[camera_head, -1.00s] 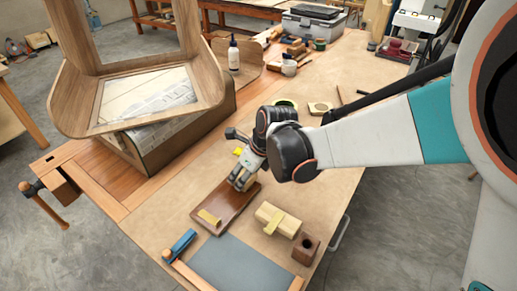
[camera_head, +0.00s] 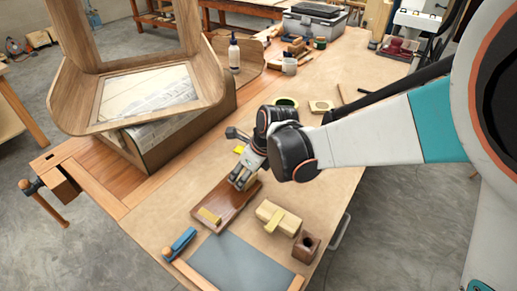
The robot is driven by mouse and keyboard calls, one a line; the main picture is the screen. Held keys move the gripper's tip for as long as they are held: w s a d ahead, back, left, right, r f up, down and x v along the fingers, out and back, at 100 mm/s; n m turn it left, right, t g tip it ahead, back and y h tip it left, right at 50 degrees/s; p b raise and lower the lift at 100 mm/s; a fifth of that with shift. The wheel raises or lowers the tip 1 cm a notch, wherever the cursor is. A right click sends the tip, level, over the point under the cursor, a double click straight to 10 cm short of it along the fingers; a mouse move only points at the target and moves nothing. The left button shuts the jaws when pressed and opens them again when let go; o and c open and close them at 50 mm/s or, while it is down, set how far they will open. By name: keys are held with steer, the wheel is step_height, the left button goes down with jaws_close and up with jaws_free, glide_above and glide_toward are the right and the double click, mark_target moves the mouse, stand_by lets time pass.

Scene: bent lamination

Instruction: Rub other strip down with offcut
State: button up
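A reddish-brown wooden board (camera_head: 222,211) lies on the bench in front of my arm. My gripper (camera_head: 239,183) points down over the far right end of the board. A pale wood piece, seemingly the offcut (camera_head: 251,183), shows at its fingers and appears held there, low over or touching the board. Any other strip under the gripper is hidden by the fingers and the pale piece.
Right of the board lie a pale block with a yellow strip (camera_head: 277,217) and a brown holed block (camera_head: 306,246). A blue-handled tool (camera_head: 180,243) and a grey sheet (camera_head: 238,265) are nearer. A curved wooden chair frame (camera_head: 75,105) stands left.

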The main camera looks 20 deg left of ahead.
steer(key=shift+d, duration=0.15)
steer(key=shift+s+d, duration=0.25)
steer(key=shift+d, duration=0.4)
steer(key=shift+a, duration=0.1)
steer(key=shift+w+a, duration=0.25)
steer(key=shift+a, duration=0.45)
steer(key=shift+d, duration=0.15)
steer(key=shift+s+d, duration=0.25)
steer(key=shift+d, duration=0.4)
steer(key=shift+a, duration=0.1)
steer(key=shift+w+a, duration=0.25)
steer(key=shift+a, duration=0.45)
